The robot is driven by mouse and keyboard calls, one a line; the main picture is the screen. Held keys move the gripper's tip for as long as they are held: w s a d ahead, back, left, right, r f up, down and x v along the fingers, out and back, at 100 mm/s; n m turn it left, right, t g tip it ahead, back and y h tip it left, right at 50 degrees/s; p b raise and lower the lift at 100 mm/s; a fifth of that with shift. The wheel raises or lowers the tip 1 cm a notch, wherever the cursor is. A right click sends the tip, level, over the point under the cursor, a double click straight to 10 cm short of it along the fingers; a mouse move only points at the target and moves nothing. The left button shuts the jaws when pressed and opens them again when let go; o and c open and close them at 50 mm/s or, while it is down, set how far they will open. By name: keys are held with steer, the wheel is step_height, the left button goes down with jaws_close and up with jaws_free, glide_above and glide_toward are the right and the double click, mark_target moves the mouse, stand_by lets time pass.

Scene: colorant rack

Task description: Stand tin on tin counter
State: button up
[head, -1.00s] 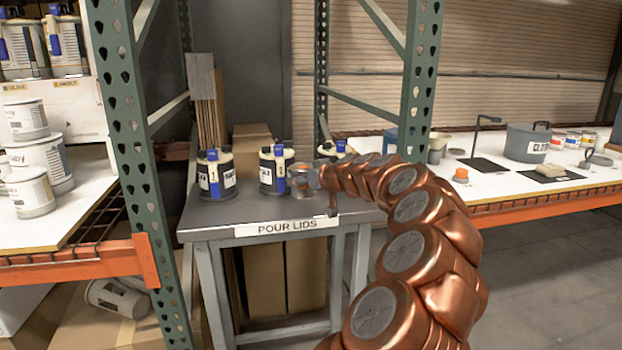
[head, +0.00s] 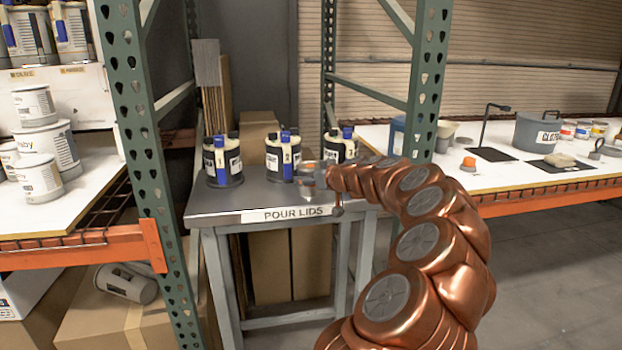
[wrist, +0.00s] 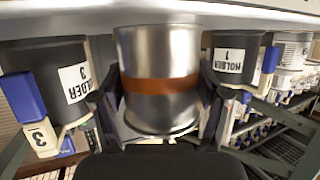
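A shiny metal tin (wrist: 160,75) with a brown-orange band fills the middle of the wrist view, where the scene looks upside down. My gripper (wrist: 158,95) has a dark finger against each side of it. In the head view my gripper (head: 322,178) is over the front right part of the grey counter (head: 225,212) labelled "POUR LIDS". The tin (head: 308,172) is small and partly hidden there. It looks upright and close to the counter top; I cannot tell whether it touches.
Dark holders with blue clips stand behind the tin: one at left (head: 222,160), one in the middle (head: 283,155), one at right (head: 341,146). Green rack posts (head: 135,120) flank the counter. A white shelf (head: 100,185) with cans is at left; a white bench (head: 500,175) is at right.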

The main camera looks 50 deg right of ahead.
steer(key=o, duration=0.4)
steer(key=shift+r+p, duration=0.2)
steer(key=shift+p, duration=0.1)
steer(key=b+v, duration=0.1)
steer(key=v, duration=1.1)
